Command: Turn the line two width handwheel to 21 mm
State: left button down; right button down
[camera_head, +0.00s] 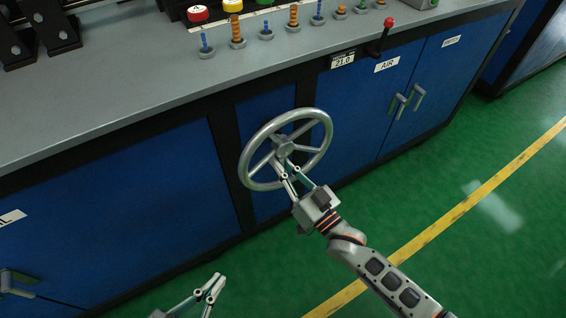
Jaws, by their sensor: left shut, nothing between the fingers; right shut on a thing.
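The grey spoked handwheel (246,160) is mounted on the front of the blue cabinet. My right gripper (289,170) is shut on the handwheel, its fingers reaching in at a spoke just below the hub; the exact contact is partly hidden by the fingers. A small display (343,60) on the counter's front edge, above and right of the wheel, appears to read 21.0. My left gripper (215,284) is shut and empty at the bottom of the view, low over the floor and apart from the wheel.
A red-knobbed lever (384,38) stands near the display. Cabinet handles (405,102) project right of the wheel. The green floor (470,255) with a yellow line is clear.

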dwell(0.3)
jog(key=c, duration=2.1)
grip_release()
jog(key=v, duration=1.2)
